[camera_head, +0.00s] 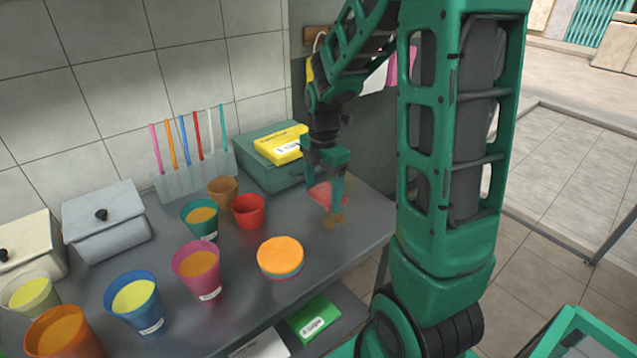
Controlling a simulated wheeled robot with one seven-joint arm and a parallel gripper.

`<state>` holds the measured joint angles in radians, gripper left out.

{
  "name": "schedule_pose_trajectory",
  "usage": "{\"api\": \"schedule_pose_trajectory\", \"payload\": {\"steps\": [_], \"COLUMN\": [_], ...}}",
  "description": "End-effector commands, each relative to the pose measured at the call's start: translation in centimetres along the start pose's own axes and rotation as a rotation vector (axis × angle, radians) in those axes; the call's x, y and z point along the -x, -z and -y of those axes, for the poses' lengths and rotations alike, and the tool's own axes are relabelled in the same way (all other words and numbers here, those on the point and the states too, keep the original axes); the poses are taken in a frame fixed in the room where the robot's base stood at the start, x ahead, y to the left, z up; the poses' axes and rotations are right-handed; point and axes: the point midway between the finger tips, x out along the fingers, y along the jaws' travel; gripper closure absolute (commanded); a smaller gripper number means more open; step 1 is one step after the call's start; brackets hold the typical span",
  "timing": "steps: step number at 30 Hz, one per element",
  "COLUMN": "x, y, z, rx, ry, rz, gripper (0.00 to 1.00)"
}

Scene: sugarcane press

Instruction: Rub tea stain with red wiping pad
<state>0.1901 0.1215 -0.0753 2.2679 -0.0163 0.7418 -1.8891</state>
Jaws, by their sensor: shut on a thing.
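The red wiping pad (321,195) is between the fingers of my gripper (325,190), which is shut on it. The pad is just above or on the grey counter (345,250) near its right end; I cannot tell whether it touches. The tea stain (334,220) is a small brown patch on the counter, right beside and just below the pad and fingertip in the picture. Part of the stain may be hidden by the gripper.
Several filled cups, such as a pink one (197,270) and a blue one (133,302), stand left. A red cup (248,211) and an orange-topped stack (280,257) are nearer the stain. A green box (272,160) with a yellow pack (281,144) stands behind my gripper.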

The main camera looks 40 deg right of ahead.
Motion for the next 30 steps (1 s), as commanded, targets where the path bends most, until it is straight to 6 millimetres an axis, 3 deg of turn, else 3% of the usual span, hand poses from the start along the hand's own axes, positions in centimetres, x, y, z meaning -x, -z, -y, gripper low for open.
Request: {"api": "schedule_pose_trajectory", "payload": {"steps": [10, 30], "x": [2.9, 3.1], "y": [0.8, 1.1], "z": [-0.3, -0.3], "rx": [0.013, 0.018], "ry": [-0.003, 0.0], "rz": [0.001, 0.0], "gripper": [0.51, 0.51]}}
